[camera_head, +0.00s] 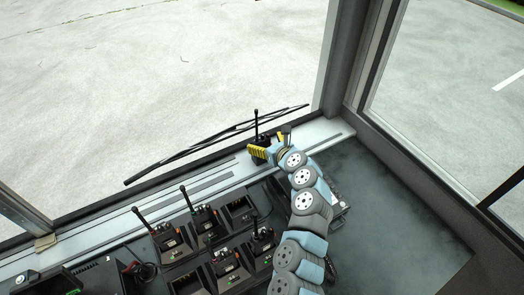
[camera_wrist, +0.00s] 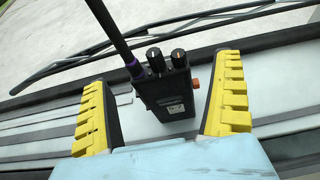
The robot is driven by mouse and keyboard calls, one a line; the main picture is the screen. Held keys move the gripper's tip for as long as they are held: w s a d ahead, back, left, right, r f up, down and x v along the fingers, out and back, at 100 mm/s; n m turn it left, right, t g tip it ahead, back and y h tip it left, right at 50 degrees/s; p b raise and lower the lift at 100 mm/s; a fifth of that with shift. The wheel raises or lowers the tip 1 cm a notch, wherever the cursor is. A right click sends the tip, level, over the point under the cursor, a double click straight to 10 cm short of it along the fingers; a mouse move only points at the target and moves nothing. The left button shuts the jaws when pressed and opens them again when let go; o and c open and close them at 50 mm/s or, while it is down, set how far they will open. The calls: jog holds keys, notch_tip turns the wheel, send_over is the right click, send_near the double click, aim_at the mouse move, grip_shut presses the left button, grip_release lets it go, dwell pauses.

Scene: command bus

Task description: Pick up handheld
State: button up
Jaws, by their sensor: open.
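A black handheld radio (camera_wrist: 165,95) stands upright in the wrist view, with two knobs on top, an orange button on its side and a long antenna with a purple band at its base. My gripper (camera_wrist: 165,105) is open, with one yellow-padded finger on each side of the radio. Gaps show between the radio and both fingers. In the head view the radio (camera_head: 256,140) is on the sill below the windscreen, partly hidden by my gripper (camera_head: 270,147). Its lower end is hard to make out.
Several other handhelds, such as one with a red-banded antenna (camera_head: 168,238), stand in charger docks on the dark counter. One dock (camera_head: 238,212) looks empty. A wiper (camera_head: 215,145) lies across the windscreen behind the radio. The counter to the right (camera_head: 400,220) is clear.

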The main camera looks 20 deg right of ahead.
jog(key=shift+x, duration=1.1)
jog(key=c, duration=1.4)
jog(key=shift+o, duration=0.2)
jog(key=shift+r, duration=0.1)
